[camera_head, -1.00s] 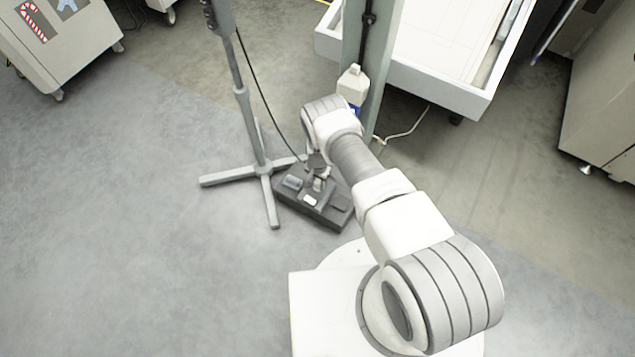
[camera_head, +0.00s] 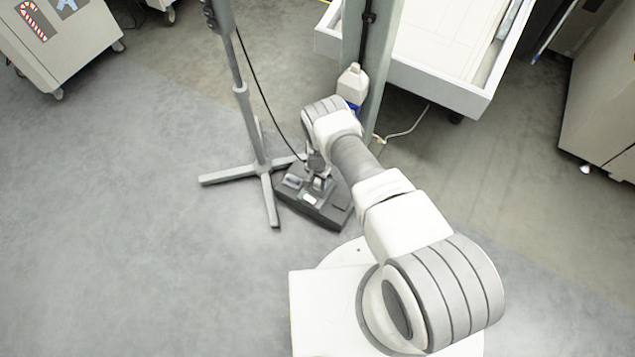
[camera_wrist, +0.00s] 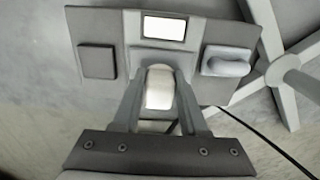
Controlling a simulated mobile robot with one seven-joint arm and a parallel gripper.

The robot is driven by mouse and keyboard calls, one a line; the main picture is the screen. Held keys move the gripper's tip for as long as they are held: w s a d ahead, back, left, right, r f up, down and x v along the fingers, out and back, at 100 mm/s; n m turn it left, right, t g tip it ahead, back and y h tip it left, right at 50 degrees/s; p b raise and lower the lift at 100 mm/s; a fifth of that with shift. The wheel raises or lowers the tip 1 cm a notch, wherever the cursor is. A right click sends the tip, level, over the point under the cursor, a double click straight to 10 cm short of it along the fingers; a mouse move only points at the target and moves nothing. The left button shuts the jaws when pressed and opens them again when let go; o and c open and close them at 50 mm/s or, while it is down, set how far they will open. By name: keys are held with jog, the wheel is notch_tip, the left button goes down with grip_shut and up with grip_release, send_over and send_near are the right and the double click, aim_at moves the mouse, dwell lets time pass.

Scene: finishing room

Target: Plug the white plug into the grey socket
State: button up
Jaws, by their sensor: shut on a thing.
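My gripper (camera_wrist: 160,98) reaches in from the bottom of the wrist view, its two grey fingers shut on the white plug (camera_wrist: 158,90). The plug is at a raised grey socket block (camera_wrist: 139,58) on a dark grey floor box. I cannot tell whether its front is inside the socket or only close to it; the plug's own body hides the contact. In the head view, my gripper (camera_head: 318,170) is over the box (camera_head: 325,217), partly hidden by my wrist.
The box also carries a bright white rectangle (camera_wrist: 164,28), a dark square pad (camera_wrist: 97,62) and a rounded grey piece (camera_wrist: 228,62). A grey stand (camera_head: 266,168) with a black cable is close on the left. A white bottle (camera_head: 352,84) is by the pillar. Floor at left is clear.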

jog(key=shift+c, duration=0.2)
jog(key=o, duration=1)
jog(key=shift+o, duration=0.3)
jog(key=o, duration=0.3)
jog(key=shift+r+p, duration=2.25)
jog(key=shift+r, duration=1.3)
